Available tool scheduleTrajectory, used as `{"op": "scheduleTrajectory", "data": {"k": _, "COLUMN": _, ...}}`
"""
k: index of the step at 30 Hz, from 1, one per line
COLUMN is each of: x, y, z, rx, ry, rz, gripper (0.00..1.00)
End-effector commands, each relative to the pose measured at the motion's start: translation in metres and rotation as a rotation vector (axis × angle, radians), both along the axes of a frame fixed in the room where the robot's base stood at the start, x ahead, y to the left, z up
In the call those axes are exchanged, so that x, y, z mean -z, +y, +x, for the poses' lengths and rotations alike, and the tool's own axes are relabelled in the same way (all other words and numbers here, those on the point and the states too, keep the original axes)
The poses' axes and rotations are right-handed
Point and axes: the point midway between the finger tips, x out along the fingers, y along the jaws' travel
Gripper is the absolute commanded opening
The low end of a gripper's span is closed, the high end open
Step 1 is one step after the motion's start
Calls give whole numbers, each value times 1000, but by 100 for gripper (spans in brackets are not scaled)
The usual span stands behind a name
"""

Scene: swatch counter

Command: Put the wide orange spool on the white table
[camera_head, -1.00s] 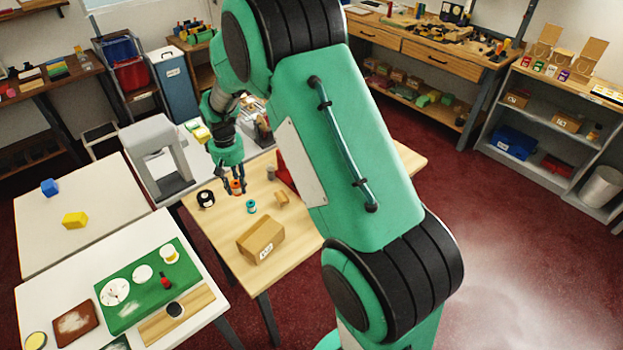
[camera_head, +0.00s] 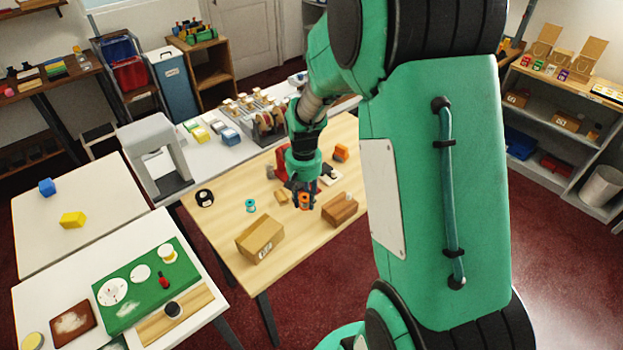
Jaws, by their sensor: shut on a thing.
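My gripper (camera_head: 303,196) points down over the wooden table and is shut on the orange spool (camera_head: 304,201). The spool shows between the dark fingers, which hide part of it; whether it clears the tabletop is hard to tell.
A grey arch (camera_head: 150,155) stands behind. The white table has bare room around its blocks.

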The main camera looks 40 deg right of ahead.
Motion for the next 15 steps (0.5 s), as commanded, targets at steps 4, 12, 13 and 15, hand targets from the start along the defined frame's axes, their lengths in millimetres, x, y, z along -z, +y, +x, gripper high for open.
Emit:
{"op": "scheduleTrajectory", "data": {"k": 4, "x": 6, "y": -4, "z": -14, "rx": 22, "ry": 2, "rz": 1, "gripper": 9}}
{"op": "scheduleTrajectory", "data": {"k": 12, "x": 48, "y": -4, "z": -13, "rx": 19, "ry": 4, "rz": 1, "gripper": 9}}
{"op": "scheduleTrajectory", "data": {"k": 13, "x": 53, "y": -4, "z": -13, "rx": 19, "ry": 3, "rz": 1, "gripper": 9}}
{"op": "scheduleTrajectory", "data": {"k": 15, "x": 66, "y": -3, "z": -13, "rx": 19, "ry": 4, "rz": 1, "gripper": 9}}
